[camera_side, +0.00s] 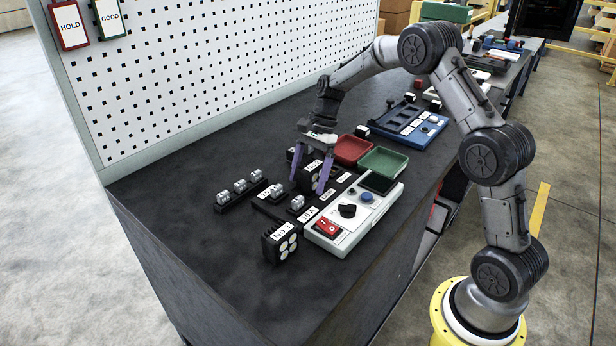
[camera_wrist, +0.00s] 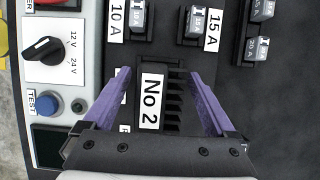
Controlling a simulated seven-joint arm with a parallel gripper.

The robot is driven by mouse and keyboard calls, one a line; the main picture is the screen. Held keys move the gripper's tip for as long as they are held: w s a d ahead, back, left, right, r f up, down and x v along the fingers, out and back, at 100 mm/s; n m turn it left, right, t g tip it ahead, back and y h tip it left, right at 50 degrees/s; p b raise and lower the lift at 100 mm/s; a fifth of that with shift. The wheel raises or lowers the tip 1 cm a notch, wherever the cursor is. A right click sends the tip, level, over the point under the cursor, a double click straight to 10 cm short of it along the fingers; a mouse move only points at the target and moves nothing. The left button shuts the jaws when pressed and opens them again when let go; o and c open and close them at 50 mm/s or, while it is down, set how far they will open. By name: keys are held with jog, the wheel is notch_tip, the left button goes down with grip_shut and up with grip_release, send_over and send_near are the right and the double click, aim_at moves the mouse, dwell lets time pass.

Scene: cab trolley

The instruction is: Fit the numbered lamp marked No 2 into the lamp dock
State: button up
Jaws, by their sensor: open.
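The lamp marked No 2 is a black finned block with a white label; it shows in the wrist view (camera_wrist: 152,101) and in the side view (camera_side: 309,181). My gripper (camera_side: 309,186) is open, with its purple fingers pointing down on either side of this lamp. In the wrist view my gripper (camera_wrist: 158,75) has one finger left of the lamp and one right, with visible gaps. A second lamp, marked No 1 (camera_side: 282,243), stands at the front with several round pale lenses. I cannot clearly tell which dark part is the lamp dock.
A pale tester box (camera_side: 352,222) with red switch, knob and blue button stands close beside the lamps. Grey fuses sit on a black rail (camera_side: 229,206) and near the 15 A label (camera_wrist: 213,31). Red (camera_side: 352,150) and green (camera_side: 384,161) trays lie behind. The front-left bench is clear.

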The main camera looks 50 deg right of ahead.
jog(key=shift+f, duration=0.1)
jog(key=v, duration=1.4)
jog(key=s+a+r+n+t, duration=0.1)
jog(key=s+a+r+n, duration=0.15)
jog(key=a+r, duration=0.45)
jog(key=s+a+r+n+t+h, duration=0.1)
jog(key=s+a+r, duration=0.2)
jog(key=s, duration=0.3)
jog(key=s+a+r+n+t+h, duration=0.1)
jog(key=s+a+r+n, duration=0.1)
jog(key=s+r, duration=0.3)
jog(key=s+f+n+t+h, duration=0.1)
jog(key=s+f+n, duration=0.5)
jog(key=s, duration=0.2)
jog(key=s+f+n+t+h, duration=0.1)
jog(key=s+f+n, duration=0.5)
jog(key=s, duration=0.2)
jog(key=shift+s+a+t, duration=0.15)
jog(key=shift+s+t, duration=0.05)
jog(key=shift+t, duration=0.1)
